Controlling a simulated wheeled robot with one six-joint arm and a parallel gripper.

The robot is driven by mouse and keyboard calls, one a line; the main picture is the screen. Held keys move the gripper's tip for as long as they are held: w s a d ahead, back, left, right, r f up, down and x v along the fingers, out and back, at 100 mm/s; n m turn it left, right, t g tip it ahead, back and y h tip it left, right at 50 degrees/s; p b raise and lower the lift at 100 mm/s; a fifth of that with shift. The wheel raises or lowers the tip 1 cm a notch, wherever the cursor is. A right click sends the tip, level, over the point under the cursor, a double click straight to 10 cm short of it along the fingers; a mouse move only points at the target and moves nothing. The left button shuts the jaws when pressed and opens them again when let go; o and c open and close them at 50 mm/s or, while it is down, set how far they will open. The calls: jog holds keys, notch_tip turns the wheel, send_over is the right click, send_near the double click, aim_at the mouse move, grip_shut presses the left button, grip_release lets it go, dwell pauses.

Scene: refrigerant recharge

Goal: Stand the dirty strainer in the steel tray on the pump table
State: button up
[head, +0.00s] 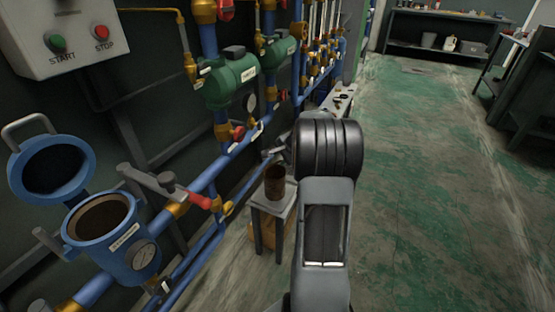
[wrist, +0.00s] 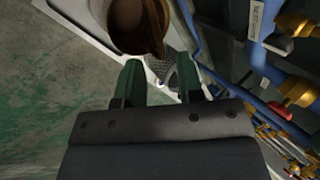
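The dirty strainer, a rusty brown open-topped cylinder (head: 274,183), stands upright on the small pump table (head: 267,208). In the wrist view the strainer (wrist: 140,22) is at the top, just beyond my fingertips and apart from them. My gripper (wrist: 159,62) is open, with its two green fingers spread and nothing held. In the head view my gripper (head: 273,153) is above and behind the strainer, partly hidden by my arm. The pale surface (wrist: 80,12) under the strainer shows a raised edge; I cannot clearly separate steel tray from tabletop.
Blue pipes with red-handled valves (head: 200,200) run along the wall. The green floor (head: 430,170) at right is clear.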

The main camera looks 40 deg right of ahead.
jog(key=p+v, duration=0.1)
jog(key=v, duration=0.4)
jog(key=s+a+r+n+g, duration=0.15)
jog(key=s+a+n, duration=0.3)
jog(key=a, duration=0.55)
jog(key=s+a+r+n+g, duration=0.1)
jog(key=s+a+r+n, duration=0.3)
jog(key=a, duration=0.5)
jog(key=s+a+f+n+g, duration=0.1)
jog(key=s+a+f+n, duration=0.2)
jog(key=s+a+n, duration=0.5)
jog(key=shift+s+a+h, duration=0.3)
jog(key=shift+s+a, duration=0.05)
jog(key=shift+s, duration=0.7)
jog(key=shift+n+g, duration=0.25)
